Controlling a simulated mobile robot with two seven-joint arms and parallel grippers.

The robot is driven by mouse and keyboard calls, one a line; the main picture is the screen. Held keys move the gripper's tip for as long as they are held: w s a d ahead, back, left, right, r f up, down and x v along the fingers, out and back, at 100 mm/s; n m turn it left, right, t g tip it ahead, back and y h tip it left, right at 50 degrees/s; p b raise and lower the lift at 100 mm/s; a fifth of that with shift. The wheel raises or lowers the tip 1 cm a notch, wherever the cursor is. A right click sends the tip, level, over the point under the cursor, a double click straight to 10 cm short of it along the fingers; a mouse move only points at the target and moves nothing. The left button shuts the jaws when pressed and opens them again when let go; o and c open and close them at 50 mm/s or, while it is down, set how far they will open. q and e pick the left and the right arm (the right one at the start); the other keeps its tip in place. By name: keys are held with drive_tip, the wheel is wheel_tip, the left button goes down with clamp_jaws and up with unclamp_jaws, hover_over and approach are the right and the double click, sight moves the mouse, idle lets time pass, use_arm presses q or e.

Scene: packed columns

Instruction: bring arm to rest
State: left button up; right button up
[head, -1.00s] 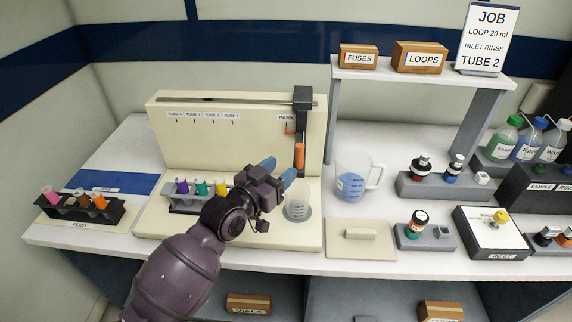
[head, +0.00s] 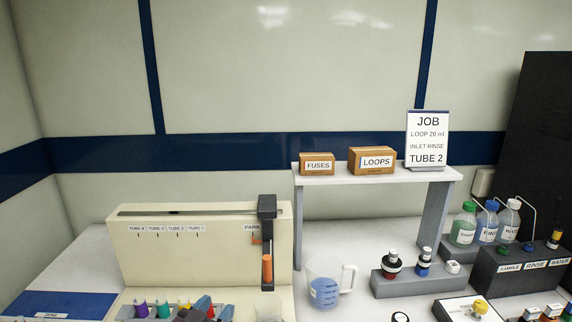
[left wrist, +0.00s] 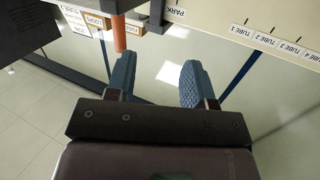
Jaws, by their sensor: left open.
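My left gripper (head: 213,309) shows only at the bottom edge of the head view, in front of the cream machine (head: 130,260). Its blue fingers are apart and hold nothing in the left wrist view (left wrist: 157,76). Beside it in the head view is a rack with colored tubes (head: 141,308), partly cut off by the frame. A clear small beaker (head: 268,306) stands to the right of the gripper. The rest of my left arm is out of the head view. My right gripper is in neither view.
An orange rod (head: 267,270) hangs from the dark carriage (head: 267,207) at PARK; it also shows near the fingers in the left wrist view (left wrist: 119,34). A jug (head: 323,292) of blue liquid stands right of the machine. A shelf (head: 380,174) holds boxes and the job sign.

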use_arm(q)
drive_tip(key=s+a+f+n+g+y, duration=0.1)
drive_tip(key=s+a+f+g+y, duration=0.1)
drive_tip(key=s+a+f, duration=0.4)
drive_tip(key=s+a+f+n+g+y, duration=0.2)
drive_tip(key=s+a+f, duration=0.4)
drive_tip(key=s+f, duration=0.6)
drive_tip(key=s+y, duration=0.1)
drive_tip(key=s, duration=0.3)
drive_tip(key=shift+a+f+n+y, duration=0.25)
drive_tip(key=shift+a+n+y, duration=0.05)
drive_tip(key=shift+y, duration=0.1)
